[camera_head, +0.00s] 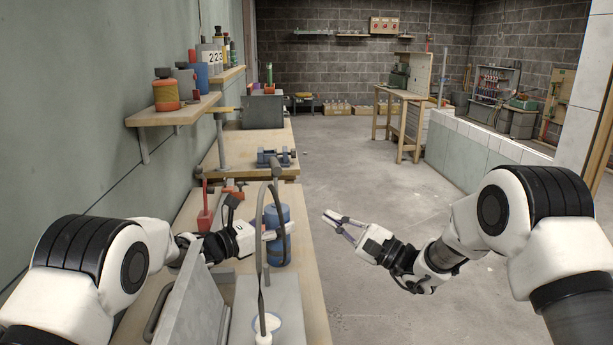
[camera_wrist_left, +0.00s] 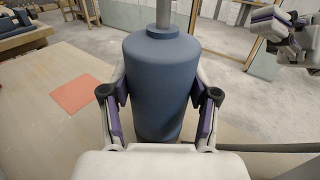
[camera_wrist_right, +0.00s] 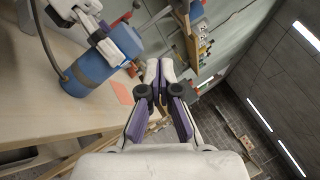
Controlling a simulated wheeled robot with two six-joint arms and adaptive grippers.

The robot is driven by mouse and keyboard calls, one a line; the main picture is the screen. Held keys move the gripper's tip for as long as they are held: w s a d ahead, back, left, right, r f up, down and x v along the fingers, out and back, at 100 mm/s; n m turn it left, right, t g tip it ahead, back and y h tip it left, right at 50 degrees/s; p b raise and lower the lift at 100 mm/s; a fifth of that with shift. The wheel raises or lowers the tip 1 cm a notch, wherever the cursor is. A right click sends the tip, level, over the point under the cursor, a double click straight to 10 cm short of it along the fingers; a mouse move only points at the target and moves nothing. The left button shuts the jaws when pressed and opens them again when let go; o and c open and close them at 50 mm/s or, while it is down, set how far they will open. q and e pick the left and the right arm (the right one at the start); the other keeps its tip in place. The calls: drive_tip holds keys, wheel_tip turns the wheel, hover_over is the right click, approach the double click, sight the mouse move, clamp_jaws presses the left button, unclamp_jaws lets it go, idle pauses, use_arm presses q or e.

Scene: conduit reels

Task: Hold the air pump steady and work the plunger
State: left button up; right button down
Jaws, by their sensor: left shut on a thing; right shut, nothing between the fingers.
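The air pump (camera_head: 278,250) is a blue upright cylinder on the wooden bench. A grey plunger rod (camera_head: 276,192) with a handle rises from its top. The left wrist view shows the blue body (camera_wrist_left: 158,85) between my left gripper's fingers and the lower rod (camera_wrist_left: 165,15). My left gripper (camera_head: 277,231) is shut on the pump body from the left. My right gripper (camera_head: 334,218) is shut and empty, to the right of the pump and apart from it, beyond the bench edge. The right wrist view shows its closed fingertips (camera_wrist_right: 158,65) and the pump (camera_wrist_right: 105,65).
A red can (camera_head: 205,212) stands behind my left gripper. A blue vise (camera_head: 274,157) sits farther back. Open floor (camera_head: 390,220) lies right of the bench.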

drive_tip(key=s+a+f+n+g+h, duration=0.1)
drive_tip(key=a+f+n+g, duration=0.25)
drive_tip(key=g, duration=0.25)
wheel_tip(320, 180, up, 26)
drive_tip(key=n+t+h, duration=0.2)
drive_tip(key=n+h, duration=0.7)
hover_over(275, 169)
drive_tip(key=s+d, duration=0.3)
drive_tip(key=d, duration=0.6)
drive_tip(key=w+a+f, duration=0.5)
drive_tip(key=a+f, duration=0.1)
drive_tip(key=f, duration=0.3)
drive_tip(key=shift+w+a+f, duration=0.2)
drive_tip(key=shift+w+a, duration=0.1)
drive_tip(key=shift+a, duration=0.05)
